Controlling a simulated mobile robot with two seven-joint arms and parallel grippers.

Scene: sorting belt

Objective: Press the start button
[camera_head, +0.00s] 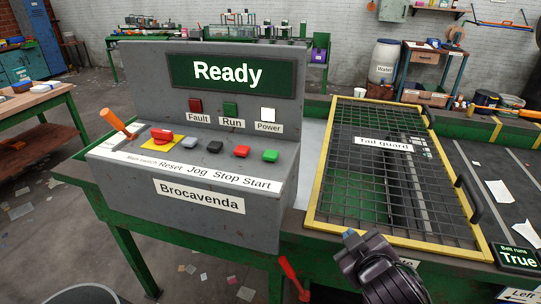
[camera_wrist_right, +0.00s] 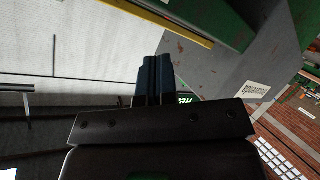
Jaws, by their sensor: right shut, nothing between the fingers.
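The grey control console (camera_head: 120,170) stands on a green frame, and its screen (camera_head: 228,73) reads "Ready". The green start button (camera_head: 271,156) is at the right end of the button row, above the "Start" label. The red stop button (camera_head: 242,152) is just left of it. My right gripper (camera_head: 350,238) is below and right of the start button, apart from it, in front of the tail guard. Its fingers (camera_wrist_right: 158,78) are together and empty in the right wrist view. The start button cannot be made out in the wrist view. My left gripper is not in view.
Left of stop are a black jog button (camera_head: 214,147), a grey reset button (camera_head: 189,144) and a red main switch (camera_head: 163,136). An orange lever (camera_head: 117,122) sticks up at left. The yellow-framed tail guard (camera_head: 318,190) is right of the console. A sign (camera_head: 518,258) reads "Belt runs True".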

